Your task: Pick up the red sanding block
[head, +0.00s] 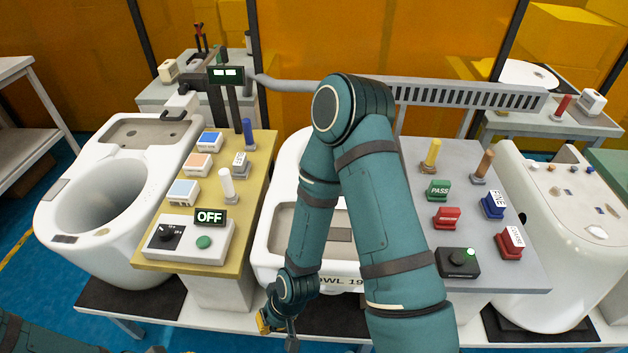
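Two red blocks stand on the grey right-hand panel. One red block with a white, partly legible label (511,243) is at the panel's right edge, in front of a blue block marked FINE (493,205). The other red block (446,217) stands in front of a green block marked PASS (438,189). My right gripper (278,332) hangs low at the front edge of the middle white bowl, far left of both red blocks. Its fingers look apart, with nothing clear between them. Only bits of my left arm show at the lower left; its gripper is out of view.
A black box with a lit button (458,262) sits at the panel's front. Yellow (431,156) and brown (484,166) posts stand behind the blocks. My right arm crosses the middle bowl (272,236). A yellow panel (262,160) with controls lies left.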

